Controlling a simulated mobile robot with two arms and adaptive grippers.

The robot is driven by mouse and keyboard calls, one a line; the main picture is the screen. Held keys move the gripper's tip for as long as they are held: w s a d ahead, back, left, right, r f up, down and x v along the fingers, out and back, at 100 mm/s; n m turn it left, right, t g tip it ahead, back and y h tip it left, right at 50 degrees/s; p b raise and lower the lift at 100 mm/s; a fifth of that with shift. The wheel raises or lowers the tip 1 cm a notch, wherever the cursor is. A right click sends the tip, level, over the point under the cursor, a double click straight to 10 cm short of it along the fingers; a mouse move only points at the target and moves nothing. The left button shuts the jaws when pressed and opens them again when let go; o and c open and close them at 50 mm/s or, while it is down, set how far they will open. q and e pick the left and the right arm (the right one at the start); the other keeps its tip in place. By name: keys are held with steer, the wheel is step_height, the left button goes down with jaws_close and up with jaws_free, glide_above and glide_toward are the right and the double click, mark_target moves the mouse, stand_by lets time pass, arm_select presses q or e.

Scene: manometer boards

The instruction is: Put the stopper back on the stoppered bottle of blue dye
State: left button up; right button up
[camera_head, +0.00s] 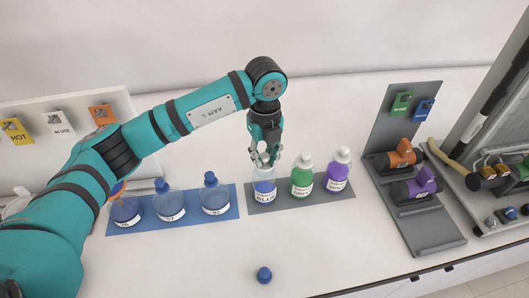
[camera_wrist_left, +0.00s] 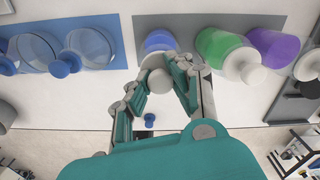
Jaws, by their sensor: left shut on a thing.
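The blue dye bottle (camera_head: 264,189) stands upright on a grey mat (camera_head: 288,206), left of the green and purple bottles. My left gripper (camera_head: 265,157) points down over it and is shut on a white stopper, which also shows between the fingers in the left wrist view (camera_wrist_left: 159,80). The stopper is at the mouth of the bottle or just above it; I cannot tell whether they touch. The blue bottle also shows behind the fingers in the wrist view (camera_wrist_left: 160,41). My right gripper is not in view.
The green bottle (camera_head: 302,181) and purple bottle (camera_head: 337,177) stand close on the right with white stoppers on. Several flasks (camera_head: 215,203) stand on a blue mat to the left. A loose blue stopper (camera_head: 264,274) lies at the front. A grey rack (camera_head: 417,205) is farther right.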

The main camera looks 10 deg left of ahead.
arm_select(q)
steer(key=shift+f, duration=0.3)
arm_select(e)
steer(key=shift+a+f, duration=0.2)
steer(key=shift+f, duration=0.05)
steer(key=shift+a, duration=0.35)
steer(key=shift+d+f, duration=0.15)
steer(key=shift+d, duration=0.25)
arm_select(q)
steer(key=shift+f+b, duration=0.25)
steer(key=shift+b, duration=0.45)
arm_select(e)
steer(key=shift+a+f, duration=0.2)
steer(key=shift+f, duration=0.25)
arm_select(q)
steer(key=shift+f+b, duration=0.15)
steer(key=shift+b, duration=0.2)
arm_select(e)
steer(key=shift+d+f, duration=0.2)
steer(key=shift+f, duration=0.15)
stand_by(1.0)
arm_select(q)
steer(key=o, duration=1.6)
steer(key=shift+o, duration=0.3)
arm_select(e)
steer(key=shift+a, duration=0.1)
